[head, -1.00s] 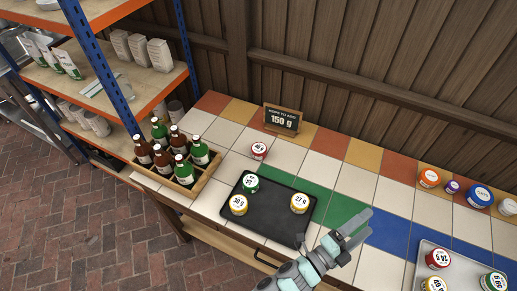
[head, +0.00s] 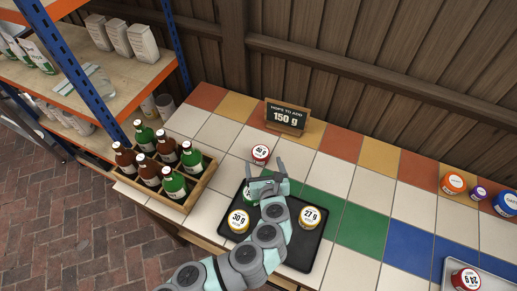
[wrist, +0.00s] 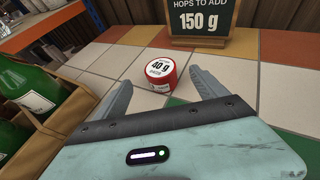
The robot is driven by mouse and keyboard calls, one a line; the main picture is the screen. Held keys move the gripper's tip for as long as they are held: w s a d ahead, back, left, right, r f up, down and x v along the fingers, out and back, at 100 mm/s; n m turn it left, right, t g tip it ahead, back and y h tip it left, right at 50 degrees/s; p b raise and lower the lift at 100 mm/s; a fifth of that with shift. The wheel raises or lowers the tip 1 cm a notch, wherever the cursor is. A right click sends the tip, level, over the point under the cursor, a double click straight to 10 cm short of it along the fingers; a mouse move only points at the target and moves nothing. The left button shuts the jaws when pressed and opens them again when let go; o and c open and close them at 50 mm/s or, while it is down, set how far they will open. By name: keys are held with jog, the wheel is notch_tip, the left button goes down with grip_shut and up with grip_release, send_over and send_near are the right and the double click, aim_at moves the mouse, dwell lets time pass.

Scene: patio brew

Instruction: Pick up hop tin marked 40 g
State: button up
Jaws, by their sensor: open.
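The hop tin marked 40 g (head: 261,152) is a small red tin with a white lid, standing upright on the tiled counter behind the black tray. In the wrist view the 40 g tin (wrist: 161,73) shows just beyond and between my finger tips, with its label readable. My gripper (head: 266,170) is open and empty, just in front of the tin and above the back of the tray. In the wrist view my gripper's fingers (wrist: 161,88) spread either side of the tin's line. I cannot tell if they touch it.
The black tray (head: 291,254) holds tins marked 30 g (head: 239,220) and 27 g (head: 309,217), and a green tin mostly hidden by my gripper. A wooden crate of bottles (head: 200,190) stands left. A sign reading 150 g (head: 286,117) stands behind the 40 g tin. More tins are at the right.

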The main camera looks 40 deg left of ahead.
aim_at(261, 155)
jog(key=shift+x, duration=0.75)
jog(key=b+x, duration=0.1)
jog(key=x, duration=0.3)
jog(key=shift+f, duration=0.1)
jog(key=shift+w+a+f+b, duration=0.25)
jog(key=shift+a+f+b, duration=0.15)
jog(key=shift+a, duration=0.05)
jog(key=b+x, duration=0.1)
jog(key=x, duration=0.2)
jog(key=shift+w+a+f, duration=0.1)
jog(key=shift+w, duration=0.05)
jog(key=shift+w+a, duration=0.3)
jog(key=shift+w, duration=0.05)
jog(key=shift+c, duration=0.4)
jog(key=shift+f, duration=0.1)
jog(key=c, duration=1.4)
